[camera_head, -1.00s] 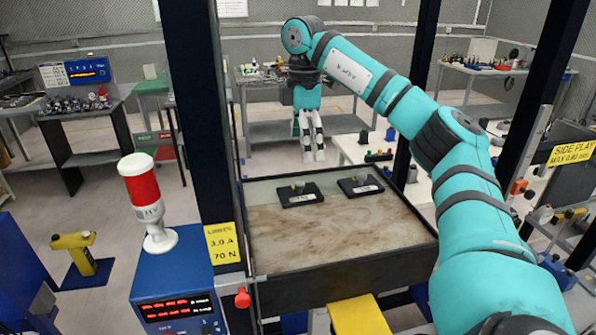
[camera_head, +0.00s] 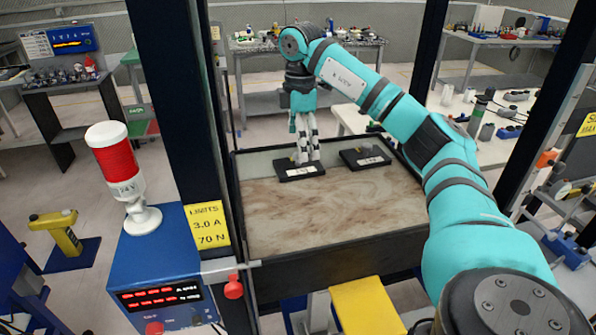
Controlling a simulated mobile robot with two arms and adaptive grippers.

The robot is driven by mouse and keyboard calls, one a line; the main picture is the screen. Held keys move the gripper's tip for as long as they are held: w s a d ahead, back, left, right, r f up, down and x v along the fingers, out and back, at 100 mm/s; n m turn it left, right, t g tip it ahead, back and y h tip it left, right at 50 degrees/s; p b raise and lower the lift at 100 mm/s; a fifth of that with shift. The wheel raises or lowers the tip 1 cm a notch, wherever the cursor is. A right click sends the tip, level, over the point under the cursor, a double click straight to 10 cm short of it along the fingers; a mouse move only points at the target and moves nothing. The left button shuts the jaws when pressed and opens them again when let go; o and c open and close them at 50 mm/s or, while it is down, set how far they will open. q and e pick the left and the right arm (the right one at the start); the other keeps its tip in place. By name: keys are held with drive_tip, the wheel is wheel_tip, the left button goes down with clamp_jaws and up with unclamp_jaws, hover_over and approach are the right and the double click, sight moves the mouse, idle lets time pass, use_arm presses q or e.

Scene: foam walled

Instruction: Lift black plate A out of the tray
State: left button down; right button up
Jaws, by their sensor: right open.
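Two black plates with white labels lie in the far part of the tray (camera_head: 330,215), a shallow dark-walled box with a brownish, mottled floor. The left black plate (camera_head: 287,174) is under my right gripper, and the right black plate (camera_head: 365,159) lies beside it with a gap between. The label lettering is too small to read, so I cannot tell which plate is A. My right gripper (camera_head: 307,160) points straight down with its open fingertips at the top of the left plate. The fingers mostly hide the knob there. My left gripper is out of view.
Dark posts (camera_head: 180,120) frame the tray on both sides. A blue control box (camera_head: 165,265) with a red-and-white lamp (camera_head: 115,165) stands at left, beside a yellow limits sign (camera_head: 207,226). The near part of the tray is bare.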

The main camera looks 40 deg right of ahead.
sight(287, 169)
drive_tip(key=shift+f, duration=0.45)
wheel_tip(287, 169, down, 4)
drive_tip(key=shift+a+f+p, duration=0.15)
drive_tip(key=shift+f+p, duration=0.05)
drive_tip(key=shift+p, duration=0.85)
drive_tip(key=shift+f, duration=0.25)
drive_tip(key=c, duration=1.7)
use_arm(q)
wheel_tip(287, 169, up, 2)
use_arm(e)
drive_tip(key=shift+w+r, duration=0.1)
drive_tip(key=shift+w, duration=0.05)
drive_tip(key=shift+c, duration=0.3)
drive_tip(key=shift+r, duration=0.1)
